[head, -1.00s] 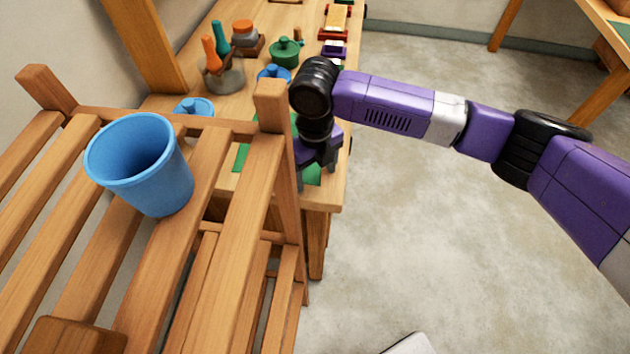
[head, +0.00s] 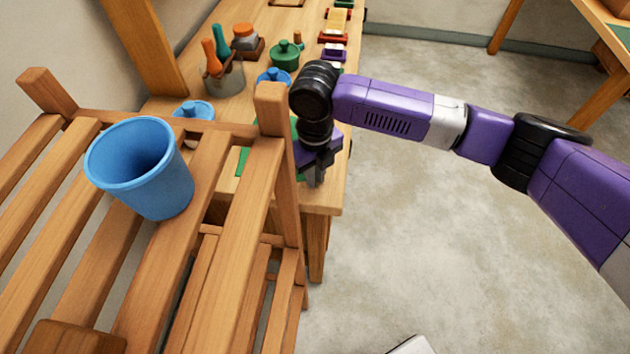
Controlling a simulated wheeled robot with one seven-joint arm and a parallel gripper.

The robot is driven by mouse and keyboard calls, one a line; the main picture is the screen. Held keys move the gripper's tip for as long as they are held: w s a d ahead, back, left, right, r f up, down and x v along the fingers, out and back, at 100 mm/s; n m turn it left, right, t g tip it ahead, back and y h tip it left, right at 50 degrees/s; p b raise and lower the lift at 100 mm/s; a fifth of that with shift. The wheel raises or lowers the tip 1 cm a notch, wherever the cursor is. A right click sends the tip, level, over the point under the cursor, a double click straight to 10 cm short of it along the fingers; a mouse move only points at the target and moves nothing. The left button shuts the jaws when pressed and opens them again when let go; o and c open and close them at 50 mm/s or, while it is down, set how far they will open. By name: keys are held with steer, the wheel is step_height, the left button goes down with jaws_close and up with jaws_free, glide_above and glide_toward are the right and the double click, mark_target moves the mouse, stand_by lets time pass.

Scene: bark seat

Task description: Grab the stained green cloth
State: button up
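The green cloth (head: 243,161) lies on the near end of the wooden bench table, mostly hidden behind the chair-like rack's slat and post and my gripper. A strip of it shows left of the post; any stain is too small or hidden to tell. My gripper (head: 314,178) points down at the table's near right corner, right beside the post. Its fingers are close together, low at the cloth's right part, and appear shut on the cloth. The pinch itself is hard to see.
The wooden slatted seat (head: 235,215) fills the left, with its post (head: 273,130) close to my gripper. A blue bucket (head: 150,175) stands on it. Behind are blue lids (head: 193,110), a green pot (head: 285,55), a tool jar (head: 222,78) and toy cars (head: 334,42).

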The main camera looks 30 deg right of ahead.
jaws_close()
step_height(320, 180, up, 12)
steer(key=p, duration=0.8)
step_height(320, 180, up, 18)
steer(key=p, duration=0.2)
steer(key=shift+p, duration=0.4)
